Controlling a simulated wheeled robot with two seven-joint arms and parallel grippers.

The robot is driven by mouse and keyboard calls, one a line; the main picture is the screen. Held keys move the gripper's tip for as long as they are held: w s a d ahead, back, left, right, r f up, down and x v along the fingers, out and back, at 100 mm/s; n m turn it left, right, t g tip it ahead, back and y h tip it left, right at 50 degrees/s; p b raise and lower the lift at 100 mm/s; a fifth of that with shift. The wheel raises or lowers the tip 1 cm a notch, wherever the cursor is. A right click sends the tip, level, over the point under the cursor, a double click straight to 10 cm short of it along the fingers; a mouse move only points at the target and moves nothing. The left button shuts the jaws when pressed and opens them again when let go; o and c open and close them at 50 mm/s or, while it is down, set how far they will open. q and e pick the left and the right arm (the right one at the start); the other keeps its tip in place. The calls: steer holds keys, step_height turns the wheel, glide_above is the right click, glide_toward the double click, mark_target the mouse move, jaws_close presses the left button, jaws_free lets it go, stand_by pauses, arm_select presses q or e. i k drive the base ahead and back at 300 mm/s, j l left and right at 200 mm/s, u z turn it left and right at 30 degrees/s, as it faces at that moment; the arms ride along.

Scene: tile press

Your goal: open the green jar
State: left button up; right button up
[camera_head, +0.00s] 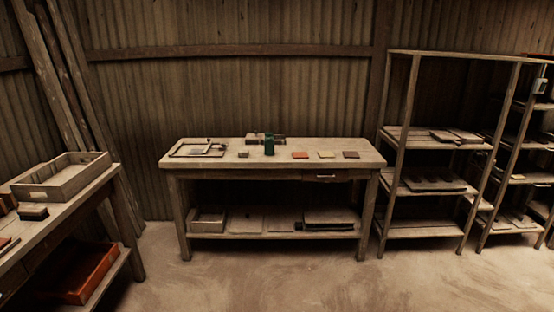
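The green jar (269,146) is small and dark green and stands upright on the wooden workbench (220,160) near its middle, toward the back. It is too small in the head view to tell how its lid sits. The bench is across the floor from me. Neither of my grippers is in view.
A tile press frame (200,148), a small block (243,154) and three tiles, the first reddish (300,155), lie on the bench. A side table with a wooden tray (62,178) stands at left, a shelf rack (425,140) at right. The floor (270,275) before the bench is clear.

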mark_target(268, 141)
steer(key=i+u, duration=0.15)
steer(key=i, duration=0.55)
steer(key=i+u, duration=0.15)
steer(key=i, duration=0.5)
steer(key=i+l+u, duration=0.15)
steer(key=i, duration=0.55)
